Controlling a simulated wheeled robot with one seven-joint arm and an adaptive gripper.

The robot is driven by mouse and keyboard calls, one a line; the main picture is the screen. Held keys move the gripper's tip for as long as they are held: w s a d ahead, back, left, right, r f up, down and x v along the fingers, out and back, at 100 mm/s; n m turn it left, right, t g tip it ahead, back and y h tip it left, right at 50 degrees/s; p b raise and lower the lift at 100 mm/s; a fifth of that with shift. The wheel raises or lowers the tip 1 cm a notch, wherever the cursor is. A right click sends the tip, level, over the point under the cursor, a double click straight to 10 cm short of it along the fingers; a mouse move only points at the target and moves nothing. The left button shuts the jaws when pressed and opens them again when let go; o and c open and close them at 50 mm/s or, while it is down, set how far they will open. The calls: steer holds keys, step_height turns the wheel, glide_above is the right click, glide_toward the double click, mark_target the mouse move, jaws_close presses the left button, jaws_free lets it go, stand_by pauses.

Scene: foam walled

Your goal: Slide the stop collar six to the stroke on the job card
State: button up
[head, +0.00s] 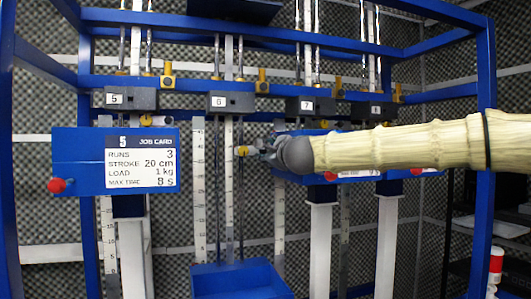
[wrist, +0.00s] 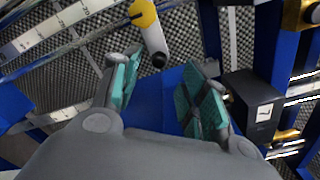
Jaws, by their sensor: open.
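The yellow stop collar six (head: 242,151) is on the rods below the block marked 6 (head: 218,101), beside a white ruler scale (head: 199,190) with marks too small to read. My gripper (head: 263,148) is just right of the collar, seen edge-on. In the wrist view my gripper (wrist: 166,68) is open, its teal pads apart. A yellow collar (wrist: 143,12) with a pale, black-tipped lever lies ahead, the lever reaching between the fingertips; contact is unclear. The readable job card (head: 142,162) is numbered 5 and says stroke 20 cm. Another card (head: 355,172) is mostly hidden behind my arm.
Blocks marked 5 (head: 115,98), 7 (head: 307,105) and 8 hang along the blue frame. In the wrist view block 7 (wrist: 252,105) stands close to the right finger. A blue tray (head: 240,281) sits below the rods. Blue posts flank the rig.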

steer(key=shift+v, duration=2.75)
steer(key=shift+w+f, duration=0.1)
